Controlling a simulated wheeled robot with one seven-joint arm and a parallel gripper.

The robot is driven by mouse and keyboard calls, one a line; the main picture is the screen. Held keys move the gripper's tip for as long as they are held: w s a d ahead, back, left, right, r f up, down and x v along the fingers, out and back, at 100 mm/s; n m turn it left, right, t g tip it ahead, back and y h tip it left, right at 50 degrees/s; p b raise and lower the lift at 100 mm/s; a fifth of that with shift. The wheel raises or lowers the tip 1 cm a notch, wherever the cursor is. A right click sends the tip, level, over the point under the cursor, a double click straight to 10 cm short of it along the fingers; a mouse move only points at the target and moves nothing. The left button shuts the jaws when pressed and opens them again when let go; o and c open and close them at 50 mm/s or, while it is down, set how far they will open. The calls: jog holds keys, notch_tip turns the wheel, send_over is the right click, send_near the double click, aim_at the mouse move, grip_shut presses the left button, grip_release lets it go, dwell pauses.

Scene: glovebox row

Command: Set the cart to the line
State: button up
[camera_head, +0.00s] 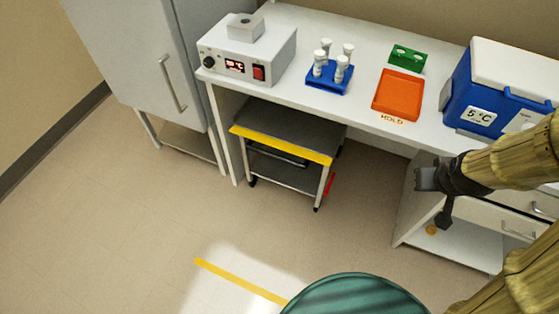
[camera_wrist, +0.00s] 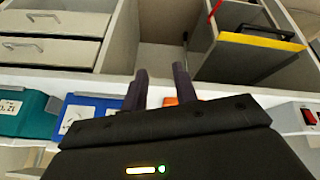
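The cart (camera_head: 283,150) is a low grey two-shelf trolley with a yellow front edge and small dark casters. It stands under the white bench in the head view, with its front end sticking out. It also shows at the upper right of the wrist view (camera_wrist: 262,40). The line (camera_head: 240,279) is a yellow strip on the floor, well in front of the cart and apart from it. My gripper (camera_head: 428,179) is right of the cart, near the bench front, touching nothing visible. In the wrist view its two dark fingers (camera_wrist: 161,84) are apart with nothing between them.
The bench (camera_head: 290,82) carries a heater box (camera_head: 243,62), a blue tube rack (camera_head: 330,78), an orange tray (camera_head: 398,95), a green rack (camera_head: 407,59) and a blue cooler (camera_head: 480,85). A grey cabinet (camera_head: 150,60) stands left; drawers (camera_head: 510,222) are right. Floor before the cart is clear.

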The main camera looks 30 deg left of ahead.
aim_at(278, 157)
jog(key=w+a+f+n+t+y+b, duration=0.2)
jog(key=w+a+f+n+b, duration=0.25)
jog(key=a+f, duration=0.3)
jog(key=w+a+f+n+t+y+b, duration=0.1)
jog(key=w+a+f+n+y+b, duration=0.2)
jog(key=a+f+b, duration=0.4)
jog(key=w+a+f+n+t+y+b, duration=0.1)
jog(key=w+a+f+n+t+b, duration=0.2)
jog(key=a+f+n, duration=0.45)
jog(key=s+a+f+n+y+b, duration=0.4)
jog(key=a+f+n+b, duration=0.1)
jog(key=f, duration=0.5)
jog(key=s+a+f+n+y+b, duration=0.4)
jog(key=a+f+b, duration=0.4)
jog(key=f, duration=0.3)
jog(key=shift+s+n+y+b, duration=0.4)
jog(key=shift+n+y+b, duration=0.1)
jog(key=shift+b, duration=0.3)
jog(key=shift+a, duration=0.1)
jog(key=b+x, duration=0.4)
jog(key=x, duration=1.2)
jog(key=shift+w+a+r, duration=0.2)
jog(key=shift+w, duration=0.1)
jog(key=shift+w+a+r, duration=0.15)
jog(key=shift+w+a, duration=0.05)
jog(key=shift+w, duration=0.05)
